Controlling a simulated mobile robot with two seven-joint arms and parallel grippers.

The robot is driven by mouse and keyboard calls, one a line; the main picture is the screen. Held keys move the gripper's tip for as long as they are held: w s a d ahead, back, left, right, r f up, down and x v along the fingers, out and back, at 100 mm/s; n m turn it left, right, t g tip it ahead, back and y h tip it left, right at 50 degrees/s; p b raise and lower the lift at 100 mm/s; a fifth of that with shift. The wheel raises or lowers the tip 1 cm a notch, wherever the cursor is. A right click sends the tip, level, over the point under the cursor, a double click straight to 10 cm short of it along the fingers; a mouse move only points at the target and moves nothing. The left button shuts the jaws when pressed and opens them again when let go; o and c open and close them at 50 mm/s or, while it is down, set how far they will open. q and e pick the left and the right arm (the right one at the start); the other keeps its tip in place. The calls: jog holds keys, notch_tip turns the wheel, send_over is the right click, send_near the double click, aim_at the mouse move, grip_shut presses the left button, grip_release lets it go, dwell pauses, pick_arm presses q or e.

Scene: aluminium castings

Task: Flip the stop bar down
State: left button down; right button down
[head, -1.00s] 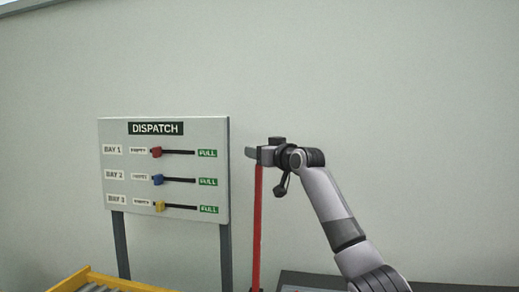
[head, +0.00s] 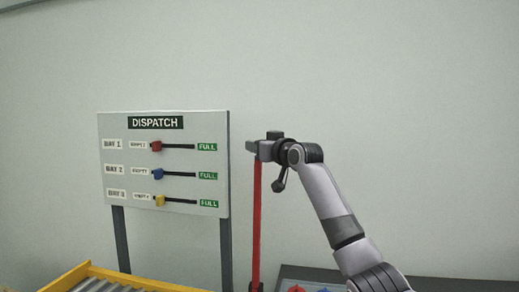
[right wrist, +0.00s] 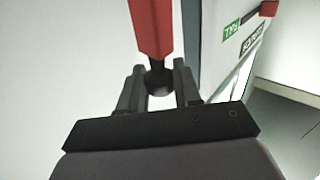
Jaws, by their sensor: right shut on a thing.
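The stop bar is a red bar (head: 257,215) that stands upright in the head view, right of the dispatch board. My right gripper (head: 258,150) is at its top end. In the right wrist view the red bar (right wrist: 152,25) comes down between the two fingers of my right gripper (right wrist: 159,82), with a dark end piece (right wrist: 158,82) between them. The gripper is shut on this end of the bar. The bar's lower end runs towards the bottom of the head view, where its pivot cannot be made out. My left gripper is not in view.
A dispatch board (head: 215,130) with red, blue and yellow sliders stands on two posts to the left. A yellow-framed roller conveyor (head: 150,286) is at the lower left. A dark surface (head: 430,284) with a red and a blue item is at the lower right. A plain wall is behind.

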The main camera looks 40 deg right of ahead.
jog(key=s+a+f+n+t+b, duration=0.2)
jog(key=s+a+b, duration=0.4)
jog(key=a, duration=0.3)
jog(key=s+a+f+n+t+b, duration=0.1)
jog(key=s+a+f+n+b, duration=0.1)
jog(key=s+a+b, duration=0.4)
jog(key=shift+s+a+f+n+t+y, duration=0.3)
jog(key=shift+s+a+f+t+y, duration=0.15)
jog(key=shift+s+a, duration=1.35)
jog(key=shift+w+a, duration=0.2)
jog(key=c, duration=0.9)
grip_release()
jog(key=shift+f, duration=0.1)
